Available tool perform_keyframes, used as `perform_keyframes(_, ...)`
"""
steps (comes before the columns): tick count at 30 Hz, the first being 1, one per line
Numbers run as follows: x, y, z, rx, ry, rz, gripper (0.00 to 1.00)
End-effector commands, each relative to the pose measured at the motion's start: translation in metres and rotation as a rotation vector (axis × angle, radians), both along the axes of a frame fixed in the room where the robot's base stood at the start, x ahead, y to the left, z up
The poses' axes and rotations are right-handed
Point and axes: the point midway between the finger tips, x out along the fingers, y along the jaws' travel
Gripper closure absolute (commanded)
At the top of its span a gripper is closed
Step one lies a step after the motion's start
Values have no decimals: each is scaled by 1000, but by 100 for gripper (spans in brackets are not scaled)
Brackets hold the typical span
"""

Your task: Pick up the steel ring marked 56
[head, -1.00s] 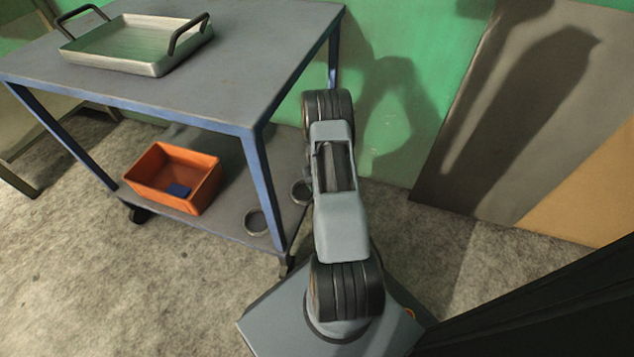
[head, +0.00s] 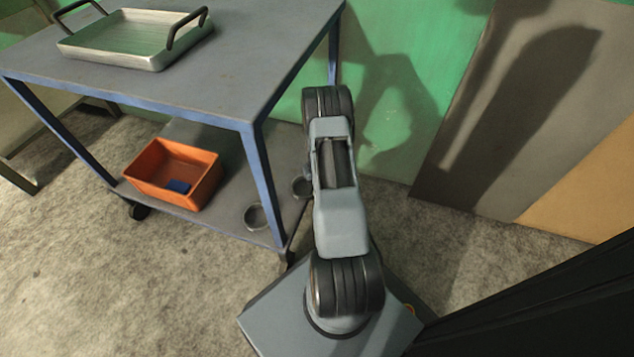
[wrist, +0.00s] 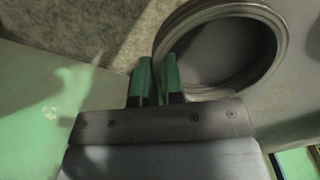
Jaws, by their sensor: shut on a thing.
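In the wrist view a steel ring (wrist: 281,40) fills the upper right, its open middle showing grey. My gripper (wrist: 158,66) has green fingertips at the ring's left wall, shut on that wall. No number is readable on it. I cannot tell whether it rests on the shelf or is just clear of it. In the head view two rings show on the trolley's lower shelf: one near the front edge (head: 255,216) and one beside my arm (head: 301,187). My gripper is hidden behind the arm there. I cannot tell which ring is held.
The blue-legged trolley (head: 235,90) carries a metal tray (head: 125,40) on top. An orange bin (head: 190,200) with a blue piece (head: 178,187) stands on the lower shelf. A trolley leg (head: 262,185) stands close left of my arm. A green wall (head: 405,130) is behind.

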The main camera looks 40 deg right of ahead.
Motion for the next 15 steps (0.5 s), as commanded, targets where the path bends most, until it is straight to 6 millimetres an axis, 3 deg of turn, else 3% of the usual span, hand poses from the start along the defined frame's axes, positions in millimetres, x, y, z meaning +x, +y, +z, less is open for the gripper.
perform_keyframes(15,-3,3,0,1,2,0,100)
